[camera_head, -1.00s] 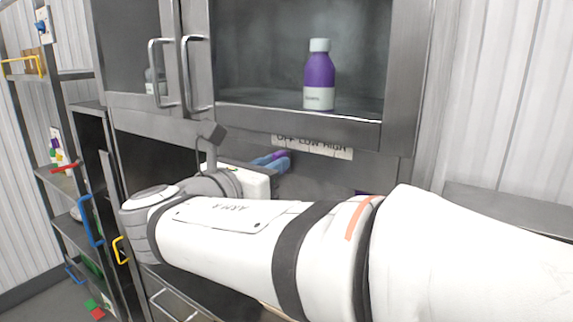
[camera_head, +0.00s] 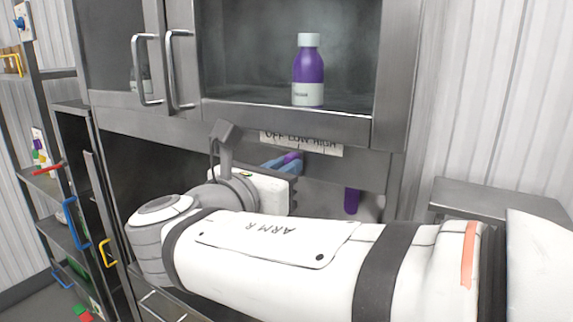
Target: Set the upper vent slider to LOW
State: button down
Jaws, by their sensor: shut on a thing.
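The label strip reading OFF LOW HIGH (camera_head: 301,144) is on the cabinet front under the glass-fronted compartment. A purple slider knob (camera_head: 292,157) shows just below it, between the OFF and LOW words, nearer LOW. My gripper (camera_head: 284,162) has blue fingers and is shut on the knob. Much of the knob and its track are hidden by the fingers and my white wrist. My arm crosses the lower middle of the view.
A purple bottle (camera_head: 308,70) stands inside the upper compartment. A second purple piece (camera_head: 352,200) hangs lower right, partly behind my arm. Metal door handles (camera_head: 178,70) stick out at the upper left. A shelf rack with coloured handles stands at the far left.

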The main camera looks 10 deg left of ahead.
jog(key=shift+d, duration=0.1)
jog(key=c, duration=1.7)
grip_release()
jog(key=shift+o, duration=1.3)
jog(key=shift+s, duration=0.1)
jog(key=b+v, duration=0.1)
jog(key=v, duration=0.6)
jog(key=shift+s+b, duration=0.3)
